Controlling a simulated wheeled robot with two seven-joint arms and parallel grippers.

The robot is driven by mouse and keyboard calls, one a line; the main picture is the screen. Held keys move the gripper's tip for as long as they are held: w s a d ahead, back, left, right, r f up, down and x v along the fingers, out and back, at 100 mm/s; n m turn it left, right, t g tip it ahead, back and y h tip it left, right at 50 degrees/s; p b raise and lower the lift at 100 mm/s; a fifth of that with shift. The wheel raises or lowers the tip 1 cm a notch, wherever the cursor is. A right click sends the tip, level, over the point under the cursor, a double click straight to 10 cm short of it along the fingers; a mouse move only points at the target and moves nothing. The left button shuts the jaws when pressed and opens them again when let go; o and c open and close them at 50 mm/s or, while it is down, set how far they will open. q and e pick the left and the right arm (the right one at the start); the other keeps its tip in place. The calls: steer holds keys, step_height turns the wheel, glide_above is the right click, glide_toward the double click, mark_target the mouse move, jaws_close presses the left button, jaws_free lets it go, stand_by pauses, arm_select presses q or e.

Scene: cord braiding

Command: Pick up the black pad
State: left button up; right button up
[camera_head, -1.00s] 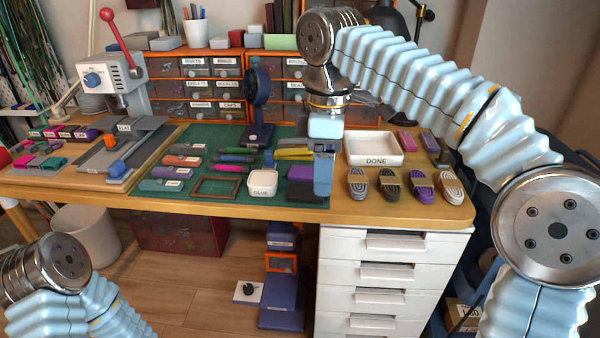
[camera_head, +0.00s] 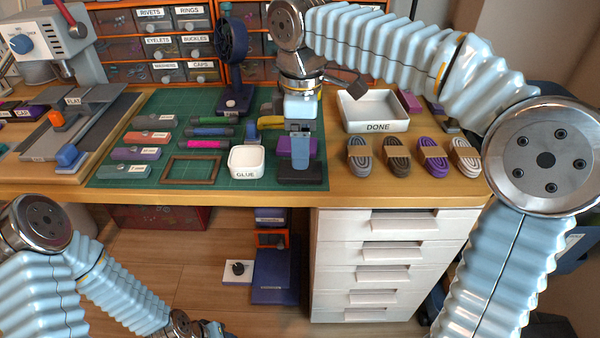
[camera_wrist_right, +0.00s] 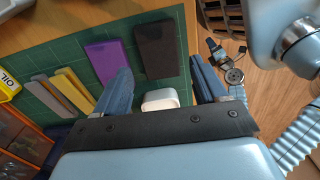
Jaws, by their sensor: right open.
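The black pad (camera_head: 312,183) lies flat at the front right of the green mat, partly hidden by my right gripper in the head view. In the right wrist view the black pad (camera_wrist_right: 155,48) lies beyond the space between the fingers, beside the purple pad (camera_wrist_right: 103,62). My right gripper (camera_head: 300,160) is above the pad, pointing down. In its wrist view the right gripper (camera_wrist_right: 163,85) has its fingers wide apart with nothing held. My left gripper (camera_head: 208,329) is low at the bottom edge, partly cut off; its jaws are unclear.
A white glue tray (camera_head: 246,161) stands left of the pad, with a brown frame (camera_head: 191,169) further left. A white DONE tray (camera_head: 378,126) and several cord bundles (camera_head: 396,158) are to the right. The table's front edge (camera_head: 250,198) is close to the pad.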

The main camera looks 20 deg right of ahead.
mark_target(300, 172)
steer(key=f, duration=0.5)
steer(key=shift+d+f+b, duration=0.2)
steer(key=shift+d+b, duration=0.05)
steer(key=shift+b, duration=0.05)
steer(key=shift+c, duration=0.4)
steer(key=c, duration=0.8)
